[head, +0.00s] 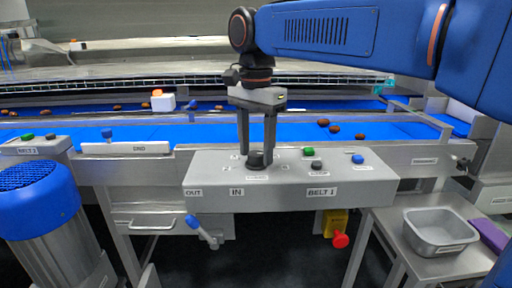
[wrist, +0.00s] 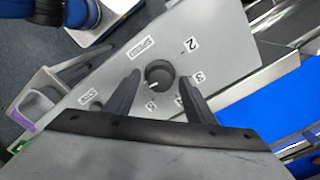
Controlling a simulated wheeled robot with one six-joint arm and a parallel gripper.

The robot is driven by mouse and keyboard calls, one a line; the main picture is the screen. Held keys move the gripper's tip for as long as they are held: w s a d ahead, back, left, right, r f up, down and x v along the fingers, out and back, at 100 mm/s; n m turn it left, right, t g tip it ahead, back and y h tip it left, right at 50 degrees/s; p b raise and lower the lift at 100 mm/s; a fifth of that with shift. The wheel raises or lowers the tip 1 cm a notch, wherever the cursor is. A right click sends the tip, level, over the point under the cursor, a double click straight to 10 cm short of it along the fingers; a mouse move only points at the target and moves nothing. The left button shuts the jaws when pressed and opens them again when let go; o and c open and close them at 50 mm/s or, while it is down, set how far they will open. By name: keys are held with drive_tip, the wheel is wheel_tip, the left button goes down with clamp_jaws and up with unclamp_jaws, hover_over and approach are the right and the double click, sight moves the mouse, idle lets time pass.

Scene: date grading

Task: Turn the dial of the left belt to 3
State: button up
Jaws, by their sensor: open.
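The dial (head: 256,160) is a dark round knob on top of the grey control panel (head: 290,193) with a belt label on its front. In the wrist view the dial (wrist: 159,75) has printed labels around it, among them SPEED, 2 and 3. A pale mark on the knob points toward the lower left, near a label too small to read surely, away from the 2. My gripper (head: 257,150) points down over the dial. Its fingers are open, one on either side of the knob; whether they touch it I cannot tell.
Green, black and blue buttons sit right of the dial. A blue-handled lever (head: 203,231) and a red knob (head: 340,240) hang below the panel. Blue belts (head: 400,131) with brown dates run behind. A second panel (head: 35,145) and blue motor stand left; a metal tray (head: 440,233) right.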

drive_tip(key=c, duration=1.1)
drive_tip(key=shift+o, duration=0.2)
